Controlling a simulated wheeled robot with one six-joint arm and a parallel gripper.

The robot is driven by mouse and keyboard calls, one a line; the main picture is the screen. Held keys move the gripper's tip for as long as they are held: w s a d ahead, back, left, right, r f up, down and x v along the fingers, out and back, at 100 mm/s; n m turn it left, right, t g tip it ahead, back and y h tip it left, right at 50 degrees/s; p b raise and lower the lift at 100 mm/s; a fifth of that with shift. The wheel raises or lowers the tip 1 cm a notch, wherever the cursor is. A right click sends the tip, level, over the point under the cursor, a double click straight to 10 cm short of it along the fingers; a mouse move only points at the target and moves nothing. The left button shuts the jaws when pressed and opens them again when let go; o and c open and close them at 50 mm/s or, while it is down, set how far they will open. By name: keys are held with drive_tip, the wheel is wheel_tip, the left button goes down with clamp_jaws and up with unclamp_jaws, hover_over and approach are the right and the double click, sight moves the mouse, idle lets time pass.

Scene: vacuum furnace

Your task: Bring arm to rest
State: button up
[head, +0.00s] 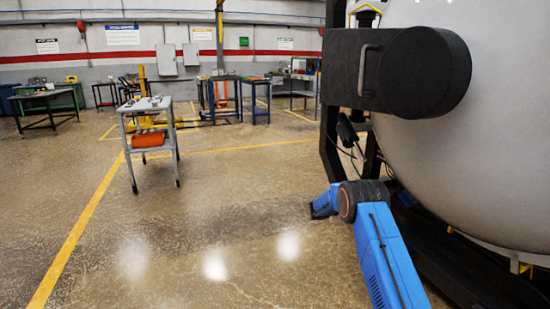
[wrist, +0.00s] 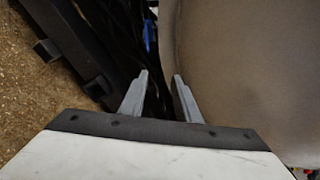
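My arm, with blue links, reaches up from the bottom right of the head view, beside the furnace. My gripper shows in the wrist view (wrist: 160,76). Its two grey fingers stand apart, with nothing between them. The fingers point toward the dark frame under the furnace. In the head view the gripper's fingers cannot be made out. The large pale furnace body (head: 500,150) fills the right side of the head view, and its curved surface (wrist: 245,65) also fills the right of the wrist view, close to the right finger.
A dark furnace frame (wrist: 75,50) runs along the left in the wrist view. A black cylindrical housing with a handle (head: 420,72) juts from the furnace. A grey cart (head: 150,104) carrying an orange roll stands on the left. The floor (head: 210,240) between them is clear.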

drive_tip(key=s+d+r+m+g+y, duration=0.1)
drive_tip(key=s+r+m+g+y, duration=0.2)
drive_tip(key=s+r+m, duration=1)
drive_tip(key=s+a+r+m+y, duration=0.1)
drive_tip(key=s+r, duration=0.3)
drive_tip(key=s, duration=0.4)
drive_tip(key=s+r+m+y, duration=0.1)
drive_tip(key=s+r+y, duration=0.1)
drive_tip(key=s+r, duration=0.35)
drive_tip(key=s+a+r+m+y, duration=0.1)
drive_tip(key=s+r+m, duration=0.1)
drive_tip(key=s, duration=0.8)
drive_tip(key=s+a+f+m+t+y, duration=0.1)
drive_tip(key=s+a+m+y, duration=0.2)
drive_tip(key=s, duration=1)
drive_tip(key=s+a+f+m+t+y, duration=0.1)
drive_tip(key=s+a+m+y, duration=0.2)
drive_tip(key=s, duration=1)
drive_tip(key=s+a+f+m+y, duration=0.2)
drive_tip(key=s+a+m, duration=0.6)
drive_tip(key=s, duration=0.5)
drive_tip(key=shift+s+a+m+t+y, duration=0.25)
drive_tip(key=shift+m+t+y, duration=0.2)
drive_tip(key=shift+m, duration=0.25)
